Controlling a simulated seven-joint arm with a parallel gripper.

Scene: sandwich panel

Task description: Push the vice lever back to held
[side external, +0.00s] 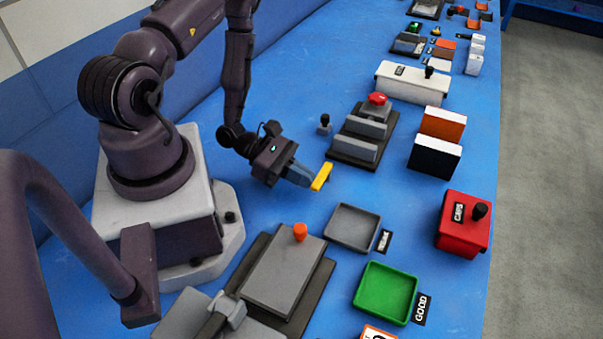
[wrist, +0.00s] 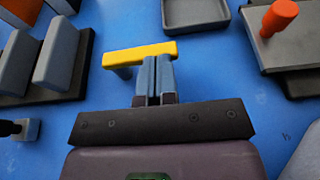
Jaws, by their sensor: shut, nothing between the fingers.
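The vice (side external: 352,147) has two upright grey jaws on a dark base, with a red knob (side external: 377,99) at its far end. Its grey jaws (wrist: 55,60) show at the left in the wrist view. A small lever with a black knob (side external: 325,121) stands on a grey foot left of the vice. It shows at the left edge of the wrist view (wrist: 18,128), apart from my gripper. My gripper (side external: 308,180) is shut, low over the table, nearer the camera than the vice. A yellow bar (side external: 321,177) lies across its fingertips (wrist: 153,62); I cannot tell whether they touch.
A grey tray (side external: 353,227), a green tray (side external: 386,292) and a grey plate with an orange knob (side external: 283,270) lie nearer the camera. Orange and black blocks (side external: 436,140) stand right of the vice. A red box (side external: 464,222) is at the table's right edge.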

